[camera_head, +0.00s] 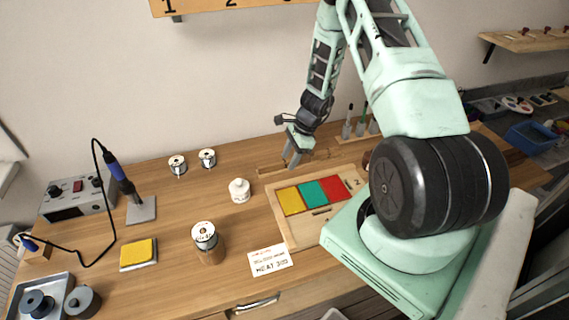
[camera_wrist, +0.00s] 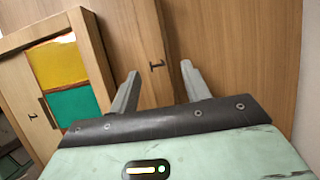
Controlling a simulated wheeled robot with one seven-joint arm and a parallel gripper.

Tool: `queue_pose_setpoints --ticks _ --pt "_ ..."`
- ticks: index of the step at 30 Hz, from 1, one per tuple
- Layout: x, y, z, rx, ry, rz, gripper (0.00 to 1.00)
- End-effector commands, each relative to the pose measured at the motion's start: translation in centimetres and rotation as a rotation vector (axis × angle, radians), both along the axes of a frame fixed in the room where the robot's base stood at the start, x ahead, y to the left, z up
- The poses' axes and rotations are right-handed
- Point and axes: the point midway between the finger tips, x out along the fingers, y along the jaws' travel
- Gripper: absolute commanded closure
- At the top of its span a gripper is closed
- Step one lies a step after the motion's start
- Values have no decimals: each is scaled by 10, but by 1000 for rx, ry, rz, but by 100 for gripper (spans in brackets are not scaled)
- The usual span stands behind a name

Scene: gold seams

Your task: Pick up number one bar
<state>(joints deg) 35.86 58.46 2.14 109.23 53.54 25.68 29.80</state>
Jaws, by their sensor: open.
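The number one bar (camera_wrist: 152,45) is a flat wooden strip with a dark "1" on it. In the wrist view it runs from the top edge down between the fingers of my gripper (camera_wrist: 159,67). My gripper is open, with one finger on each side of the bar and no visible grip on it. The bar's near end is hidden by the gripper body. In the head view my gripper (camera_head: 291,164) points down at the back of the bench, over a wooden strip (camera_head: 268,171) behind the coloured tray. Finger height above the bench is unclear.
A wooden tray (camera_head: 281,222) with yellow, teal and red panels lies just in front of my gripper; its frame (camera_wrist: 92,50) also shows, with another "1" mark. A white bottle (camera_head: 239,190) stands to the left. Brush-like tools (camera_head: 347,130) stand behind at right.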

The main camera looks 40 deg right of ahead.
Motion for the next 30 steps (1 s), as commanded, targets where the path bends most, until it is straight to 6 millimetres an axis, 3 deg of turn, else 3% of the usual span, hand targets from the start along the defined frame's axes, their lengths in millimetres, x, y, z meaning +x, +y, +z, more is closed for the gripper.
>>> queue_pose_setpoints --ticks 23,28,30 --pt "0 0 -5 0 0 0 53" --pt "0 0 -5 0 0 0 97" --pt "0 0 -5 0 0 0 100"
